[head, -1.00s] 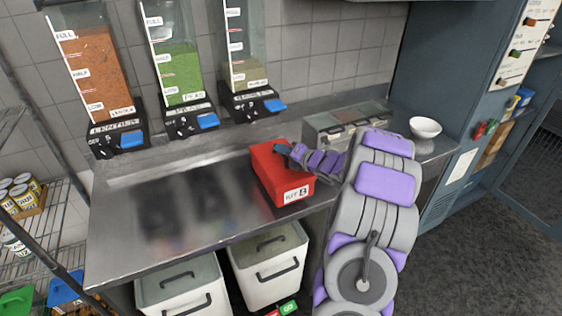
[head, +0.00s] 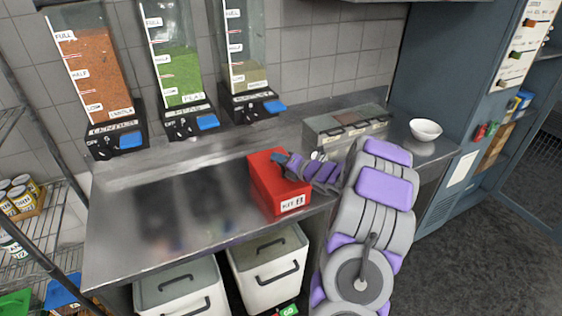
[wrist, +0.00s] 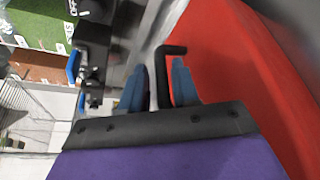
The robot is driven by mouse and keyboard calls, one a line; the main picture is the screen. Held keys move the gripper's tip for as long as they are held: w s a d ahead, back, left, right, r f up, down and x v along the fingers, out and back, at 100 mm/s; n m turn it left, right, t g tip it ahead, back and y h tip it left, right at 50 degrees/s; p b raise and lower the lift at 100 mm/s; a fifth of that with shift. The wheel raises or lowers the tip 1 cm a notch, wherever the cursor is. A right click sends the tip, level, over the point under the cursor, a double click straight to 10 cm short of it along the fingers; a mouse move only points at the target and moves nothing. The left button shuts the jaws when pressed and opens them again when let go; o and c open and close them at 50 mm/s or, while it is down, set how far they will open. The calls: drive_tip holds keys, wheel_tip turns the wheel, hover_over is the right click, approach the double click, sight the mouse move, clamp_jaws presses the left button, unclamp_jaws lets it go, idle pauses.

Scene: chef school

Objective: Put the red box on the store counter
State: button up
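The red box (head: 270,192), with a white label on its front, is at the front edge of the steel counter (head: 130,215) in the head view. I cannot tell whether it rests on the steel or is slightly raised. My gripper (head: 281,158) is at the top of the box, reaching in from the right. In the wrist view the box (wrist: 245,70) fills the right side. My gripper (wrist: 158,82) has its two fingers on either side of the box's black handle (wrist: 164,75); the gap is narrow, and the box moves with it. The box's underside is hidden.
Dispensers (head: 185,125) line the back of the counter. A metal container (head: 345,125) and a white bowl (head: 425,130) are to the right. White bins (head: 270,268) stand below. A wire shelf (head: 40,225) is at left. The counter's left half is clear.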

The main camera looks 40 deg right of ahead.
drive_tip(key=shift+o, duration=1.1)
